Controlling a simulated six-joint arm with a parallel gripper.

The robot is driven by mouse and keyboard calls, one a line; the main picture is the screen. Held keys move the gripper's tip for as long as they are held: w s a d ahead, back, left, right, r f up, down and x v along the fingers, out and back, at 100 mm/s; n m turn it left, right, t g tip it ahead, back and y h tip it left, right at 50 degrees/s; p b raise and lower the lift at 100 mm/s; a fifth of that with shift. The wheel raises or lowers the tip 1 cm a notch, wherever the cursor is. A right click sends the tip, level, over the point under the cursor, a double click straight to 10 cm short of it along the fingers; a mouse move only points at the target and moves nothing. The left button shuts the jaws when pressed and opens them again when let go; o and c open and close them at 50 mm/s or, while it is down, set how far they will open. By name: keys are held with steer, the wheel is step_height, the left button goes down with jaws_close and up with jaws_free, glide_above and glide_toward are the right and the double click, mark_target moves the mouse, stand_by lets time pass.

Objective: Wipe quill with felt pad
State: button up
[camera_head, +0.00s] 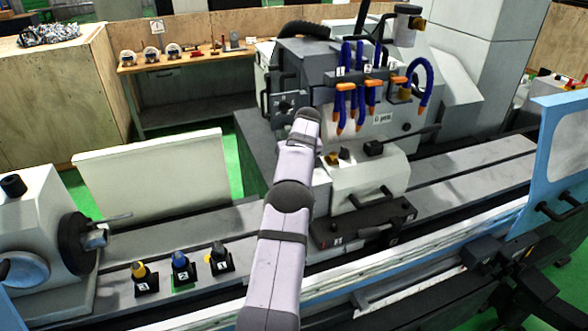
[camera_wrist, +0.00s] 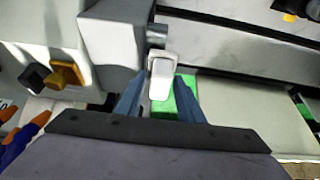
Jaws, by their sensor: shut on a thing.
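In the wrist view, my gripper (camera_wrist: 160,90) is shut on a small white pad (camera_wrist: 162,78), which I take to be the felt pad. The pad is held upright in the picture between the two blue-grey fingers. A short grey metal cylinder (camera_wrist: 157,32), which looks like the quill, sticks out of the grey tailstock body (camera_wrist: 115,38). The pad's top end is right at the cylinder's lower side; I cannot tell whether they touch. In the head view, the tailstock (camera_head: 365,180) stands behind my arm. The arm hides the quill, pad and gripper there.
Orange-tipped blue coolant hoses (camera_head: 360,100) hang above the tailstock. The workhead (camera_head: 85,240) is at the left. Numbered holders with yellow (camera_head: 142,276), blue (camera_head: 181,264) and dark (camera_head: 219,258) items stand on the machine table. A pale panel (camera_head: 155,180) stands behind it.

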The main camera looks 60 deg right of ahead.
steer(key=shift+s+f+b, duration=0.1)
steer(key=shift+b, duration=0.4)
steer(key=shift+s+a+f+b, duration=0.1)
steer(key=shift+s+a+b, duration=0.55)
steer(key=shift+b, duration=1.4)
steer(key=shift+a, duration=0.1)
steer(key=shift+s+a+f+b, duration=0.15)
steer(key=shift+s+a+b, duration=0.35)
steer(key=shift+b, duration=0.9)
steer(key=shift+s+a, duration=0.1)
steer(key=shift+w+d+r+p, duration=0.25)
steer(key=shift+w+p, duration=0.1)
steer(key=shift+p, duration=1.25)
steer(key=shift+w+d+r+p, duration=0.1)
steer(key=shift+w+d+p, duration=0.75)
steer(key=shift+p, duration=1.15)
steer(key=shift+w+d+p, duration=0.2)
steer(key=shift+p, duration=0.15)
steer(key=shift+s+a+f+b, duration=0.15)
steer(key=shift+s+f+b, duration=0.1)
steer(key=shift+b, duration=0.65)
